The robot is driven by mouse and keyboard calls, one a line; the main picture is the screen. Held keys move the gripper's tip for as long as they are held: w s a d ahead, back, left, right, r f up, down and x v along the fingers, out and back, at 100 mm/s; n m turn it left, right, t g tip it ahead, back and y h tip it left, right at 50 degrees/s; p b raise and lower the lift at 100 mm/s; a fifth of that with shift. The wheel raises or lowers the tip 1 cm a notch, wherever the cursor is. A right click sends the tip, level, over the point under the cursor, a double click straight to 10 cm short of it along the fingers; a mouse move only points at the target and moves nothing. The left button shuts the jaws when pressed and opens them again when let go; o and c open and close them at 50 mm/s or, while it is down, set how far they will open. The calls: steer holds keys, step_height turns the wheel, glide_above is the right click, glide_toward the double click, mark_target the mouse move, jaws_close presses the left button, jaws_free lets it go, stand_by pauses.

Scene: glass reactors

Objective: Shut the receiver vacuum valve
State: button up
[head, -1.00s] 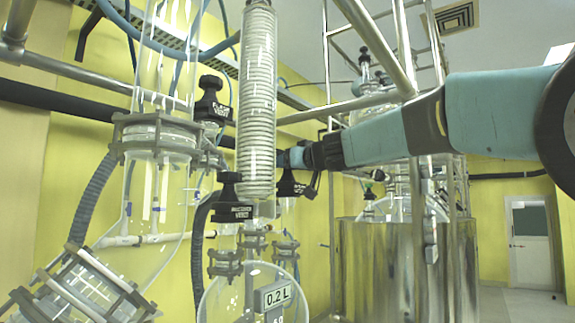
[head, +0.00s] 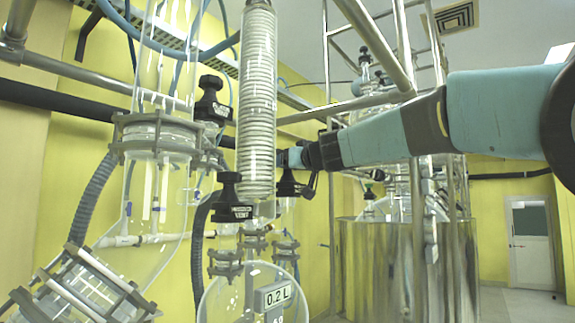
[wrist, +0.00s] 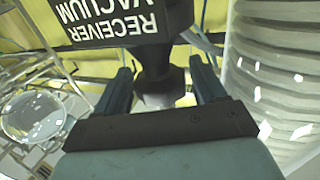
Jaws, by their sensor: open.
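The receiver vacuum valve shows in the wrist view as a black label plate (wrist: 112,20) reading "RECEIVER VACUUM" upside down, with a dark knob (wrist: 155,62) beside it. My gripper (wrist: 162,82) is open, with one finger on each side of the knob and a visible gap at both. I cannot tell whether either finger touches it. In the head view my gripper (head: 288,158) reaches in from the right, behind the coiled glass column. The black valve (head: 289,186) there is partly hidden by the column and my gripper.
The coiled glass column (head: 257,100) stands close by the valve. The receiver vent valve (head: 231,200) is left of it, with another black valve (head: 212,100) above. A round 0.2 L flask (head: 250,296) hangs below. Metal pipes (head: 375,45) and a steel vessel (head: 385,265) stand at right.

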steer(key=n+g+y, duration=0.4)
steer(key=shift+w+y, duration=0.1)
steer(key=shift+y, duration=0.3)
steer(key=n+g+y, duration=0.2)
steer(key=n+g, duration=0.1)
steer(key=g, duration=0.1)
steer(key=shift+y, duration=0.3)
steer(key=shift+n+g, duration=0.3)
steer(key=shift+g, duration=0.2)
steer(key=c, duration=0.7)
steer(key=shift+s+r+m+t, duration=0.1)
steer(key=shift+s+m+t, duration=0.1)
steer(key=shift+m+t, duration=0.4)
steer(key=shift+c, duration=0.2)
steer(key=m+t+h, duration=0.3)
steer(key=t, duration=0.1)
steer(key=shift+t, duration=0.3)
steer(key=shift+w+m+t+h, duration=0.1)
steer(key=shift+m+t+h, duration=1.9)
steer(key=shift+h, duration=0.7)
